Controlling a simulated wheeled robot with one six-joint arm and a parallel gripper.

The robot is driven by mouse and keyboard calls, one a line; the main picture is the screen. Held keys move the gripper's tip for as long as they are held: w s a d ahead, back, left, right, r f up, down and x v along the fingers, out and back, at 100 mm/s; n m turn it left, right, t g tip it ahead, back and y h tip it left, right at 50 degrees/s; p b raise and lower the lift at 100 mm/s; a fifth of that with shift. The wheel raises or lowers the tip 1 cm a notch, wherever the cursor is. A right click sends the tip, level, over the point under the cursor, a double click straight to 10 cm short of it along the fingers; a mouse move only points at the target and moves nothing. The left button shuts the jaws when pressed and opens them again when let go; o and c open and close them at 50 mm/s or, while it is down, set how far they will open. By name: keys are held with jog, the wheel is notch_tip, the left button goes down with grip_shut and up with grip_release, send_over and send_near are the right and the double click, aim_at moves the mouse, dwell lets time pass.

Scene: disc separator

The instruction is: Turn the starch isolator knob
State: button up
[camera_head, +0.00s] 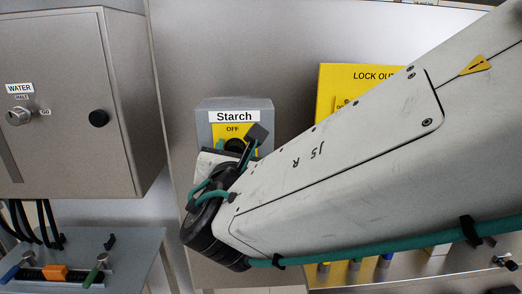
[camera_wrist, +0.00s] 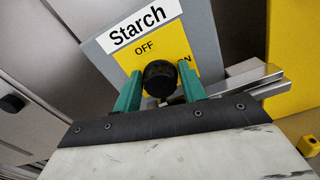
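The starch isolator is a grey box (camera_head: 205,109) with a white "Starch" label and a yellow plate reading "OFF". Its round black knob (camera_wrist: 160,78) shows in the wrist view, below the word "OFF". My gripper (camera_wrist: 160,86) has its two green fingers on either side of the knob, with small gaps showing between fingers and knob, so it looks open around it. In the head view my arm and wrist cover the lower part of the box, and the knob (camera_head: 234,145) is only partly visible. The "ON" marking is partly hidden by the right finger.
A grey water cabinet (camera_head: 60,110) with a knob stands at the left. A yellow lock-out board (camera_head: 345,85) is at the right, partly behind my arm. A sloped panel with levers (camera_head: 80,260) is at the lower left. A metal bar (camera_wrist: 255,80) lies right of my fingers.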

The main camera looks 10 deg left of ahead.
jog(key=c, duration=0.5)
jog(key=shift+n, duration=0.3)
jog(key=n, duration=0.4)
jog(key=shift+n, duration=0.3)
jog(key=n, duration=0.5)
jog(key=shift+a, duration=0.1)
jog(key=o, duration=1)
jog(key=shift+s, duration=0.1)
